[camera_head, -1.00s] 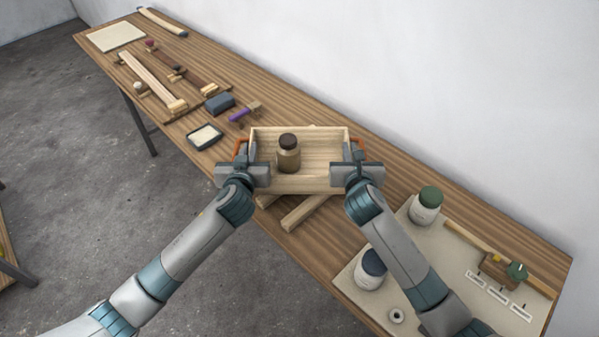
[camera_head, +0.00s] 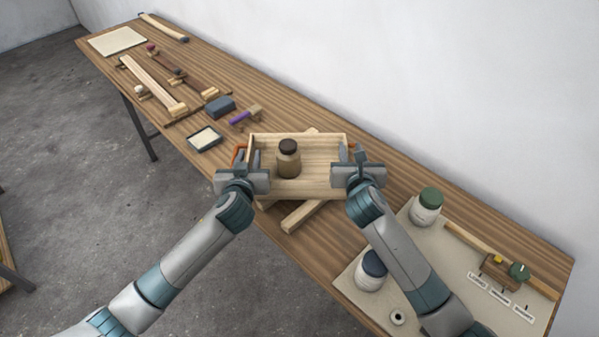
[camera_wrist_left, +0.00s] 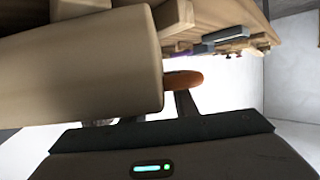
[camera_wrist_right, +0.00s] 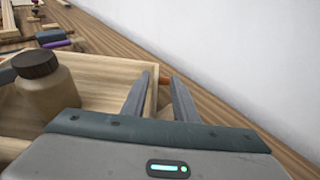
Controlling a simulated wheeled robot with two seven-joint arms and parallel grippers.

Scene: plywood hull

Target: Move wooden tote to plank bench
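The wooden tote (camera_head: 322,188) is a pale open box in the middle of the head view. It sits over crossed wooden pieces on the plank bench (camera_head: 420,170), with a brown dark-capped jar (camera_head: 288,160) upright inside. My left gripper (camera_head: 243,160) is at its left end, by an orange handle (camera_head: 237,157); that handle also shows in the left wrist view (camera_wrist_left: 186,79). A big tan shape hides part of this gripper there. My right gripper (camera_head: 354,158) is at the right end; its wrist view shows spread fingers (camera_wrist_right: 156,90) near the other orange handle (camera_wrist_right: 164,80).
A board with a white green-lidded jar (camera_head: 426,207), a white dark-lidded jar (camera_head: 371,271) and a mallet (camera_head: 500,262) lies front right. A small tray (camera_head: 204,138), a dark block (camera_head: 219,106) and a purple-handled tool (camera_head: 240,118) lie left of the tote. The wall runs behind.

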